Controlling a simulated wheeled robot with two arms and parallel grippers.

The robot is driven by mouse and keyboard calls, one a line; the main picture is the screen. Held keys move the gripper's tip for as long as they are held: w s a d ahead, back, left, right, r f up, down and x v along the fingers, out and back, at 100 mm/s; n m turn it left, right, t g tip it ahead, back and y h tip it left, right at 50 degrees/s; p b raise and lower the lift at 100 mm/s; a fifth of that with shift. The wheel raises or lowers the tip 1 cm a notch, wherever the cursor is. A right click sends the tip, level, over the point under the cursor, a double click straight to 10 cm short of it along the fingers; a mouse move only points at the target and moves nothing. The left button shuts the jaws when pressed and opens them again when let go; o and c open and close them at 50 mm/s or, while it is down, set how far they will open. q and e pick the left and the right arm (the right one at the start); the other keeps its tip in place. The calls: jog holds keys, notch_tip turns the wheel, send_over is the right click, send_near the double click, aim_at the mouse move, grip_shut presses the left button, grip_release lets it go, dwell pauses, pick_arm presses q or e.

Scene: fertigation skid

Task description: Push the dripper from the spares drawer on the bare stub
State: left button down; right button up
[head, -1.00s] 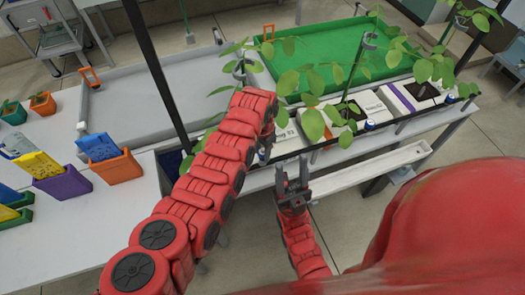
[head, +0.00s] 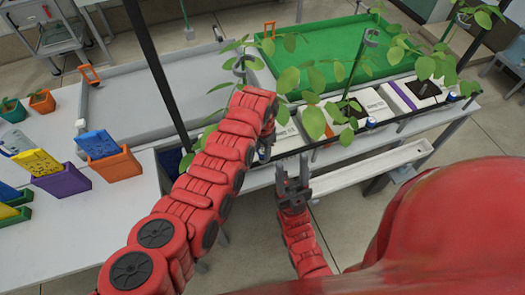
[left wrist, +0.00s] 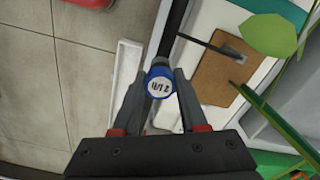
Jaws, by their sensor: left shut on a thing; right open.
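The dripper (left wrist: 158,84), a round blue part with a white printed face, sits between the fingertips of my left gripper (left wrist: 160,78) in the left wrist view. My left gripper is shut on it. A dark pipe (left wrist: 172,32) runs just beyond the dripper; I cannot tell whether they touch. In the head view my left arm hides most of that gripper. My right gripper (head: 293,183) is open and empty, in front of the bench edge.
Leafy plants (head: 315,120) stand along the dark pipe close to my left arm. White slabs (head: 375,103) lie behind it, and a white trough (head: 370,165) runs below. A grey tray (head: 150,90) and green tray (head: 335,50) lie farther back. Several coloured bins (head: 115,167) stand at left.

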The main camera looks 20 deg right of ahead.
pick_arm(q)
jog(key=shift+f, duration=0.2)
jog(key=shift+f+b, duration=0.2)
jog(key=shift+b, duration=0.15)
jog(key=shift+f+b, duration=0.2)
jog(key=shift+b, duration=0.15)
dwell(0.8)
jog(key=shift+f, duration=0.15)
jog(key=shift+f+b, duration=0.3)
jog(key=shift+b, duration=0.25)
dwell(0.6)
jog(key=c, duration=0.6)
grip_release()
jog(key=shift+r, duration=0.2)
jog(key=shift+r+p, duration=1.25)
jog(key=shift+r, duration=0.85)
